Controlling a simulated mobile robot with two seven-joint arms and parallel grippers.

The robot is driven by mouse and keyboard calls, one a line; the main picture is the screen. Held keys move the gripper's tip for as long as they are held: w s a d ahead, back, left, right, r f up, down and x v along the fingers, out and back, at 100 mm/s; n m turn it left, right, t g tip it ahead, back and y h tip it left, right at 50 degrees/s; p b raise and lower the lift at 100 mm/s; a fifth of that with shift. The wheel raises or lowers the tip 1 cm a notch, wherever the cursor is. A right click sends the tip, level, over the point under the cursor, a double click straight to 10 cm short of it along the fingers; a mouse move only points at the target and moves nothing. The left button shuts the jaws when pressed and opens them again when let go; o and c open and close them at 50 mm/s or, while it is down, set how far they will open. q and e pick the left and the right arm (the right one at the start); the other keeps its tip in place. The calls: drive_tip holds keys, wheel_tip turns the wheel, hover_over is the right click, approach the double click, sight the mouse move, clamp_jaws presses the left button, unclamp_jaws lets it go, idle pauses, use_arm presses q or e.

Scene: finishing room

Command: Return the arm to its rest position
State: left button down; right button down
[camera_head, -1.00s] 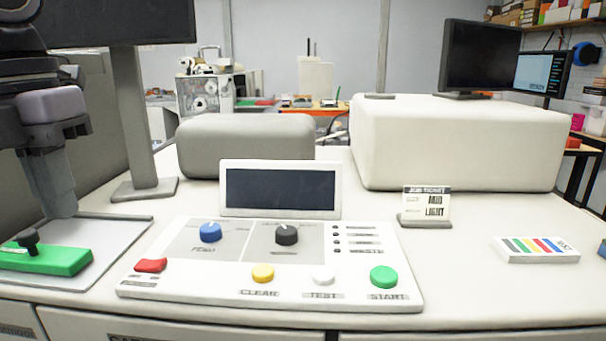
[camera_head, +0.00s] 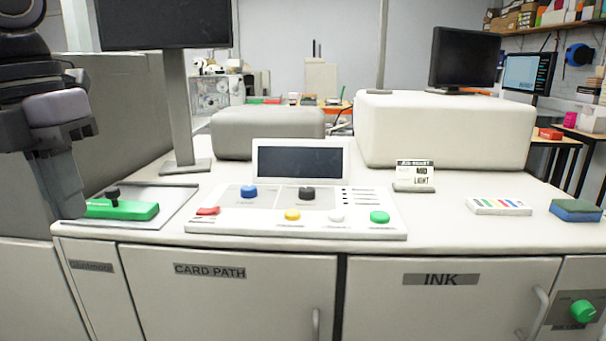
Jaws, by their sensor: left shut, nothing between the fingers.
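My left gripper (camera_head: 68,200) hangs fingers down at the left edge of the camera_head view. It is shut and empty. Its fingertips are just left of the green block with a black knob (camera_head: 125,209), and in the picture they overlap the left end of the counter's front edge. I cannot tell whether they touch anything. My right gripper is not in view.
A control panel (camera_head: 255,222) with knobs and buttons stands mid-counter, a small screen (camera_head: 300,163) behind it. A job ticket (camera_head: 414,177), a colour-striped card stack (camera_head: 499,207) and a blue-green sponge (camera_head: 576,210) are to the right. Cabinet doors (camera_head: 230,300) front the counter.

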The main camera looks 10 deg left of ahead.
use_arm(q)
drive_tip(key=w+a+f+n+t+h, duration=0.1)
drive_tip(key=w+f+n+t+h, duration=0.15)
drive_tip(key=f+n+t, duration=0.55)
drive_tip(key=w+a+f+n+t+h, duration=0.2)
drive_tip(key=f+n+h, duration=0.15)
drive_tip(key=f, duration=0.85)
drive_tip(key=w+a+f+n+t+h, duration=0.15)
drive_tip(key=f+n+t, duration=0.35)
drive_tip(key=f, duration=0.6)
drive_tip(key=s+d+f+n+y, duration=0.2)
drive_tip(key=f+n, duration=0.3)
drive_tip(key=f, duration=0.1)
drive_tip(key=s+d+f+n+y, duration=0.2)
drive_tip(key=s+f+n+y, duration=0.1)
drive_tip(key=f+n, duration=0.25)
drive_tip(key=s+d+f+n+g+y, duration=0.1)
drive_tip(key=s+d+f+n+g, duration=0.3)
drive_tip(key=s+d+f, duration=0.3)
drive_tip(key=d+f+n, duration=0.1)
drive_tip(key=d+f, duration=0.1)
drive_tip(key=d, duration=0.3)
drive_tip(key=shift+s+f+g, duration=0.15)
drive_tip(key=shift+f+g, duration=0.15)
